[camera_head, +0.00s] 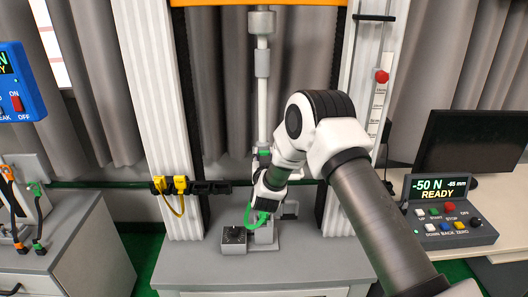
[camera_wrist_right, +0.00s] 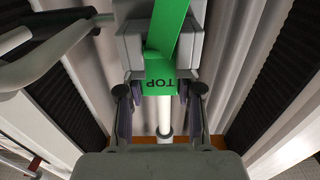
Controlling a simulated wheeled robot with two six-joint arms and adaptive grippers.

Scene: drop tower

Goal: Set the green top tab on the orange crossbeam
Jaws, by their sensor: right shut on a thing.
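The green tab (camera_wrist_right: 160,80), marked TOP, is a strip between the two grey fingertip blocks of my right gripper (camera_wrist_right: 160,50). The right gripper is shut on it. In the head view, my right gripper (camera_head: 266,199) is low in front of the central vertical rod, and a curved green piece (camera_head: 248,216) hangs beside it. The orange crossbeam (camera_head: 260,3) spans the top of the head view, well above the gripper, cut off by the frame edge. An orange strip (camera_wrist_right: 218,142) also shows in the wrist view. My left gripper is not in view.
White columns (camera_head: 158,110) flank the central rod (camera_head: 262,110). Yellow clips (camera_head: 180,184) hang at left. A control console (camera_head: 450,215) reads -50 N, READY. A monitor (camera_head: 475,140) stands right.

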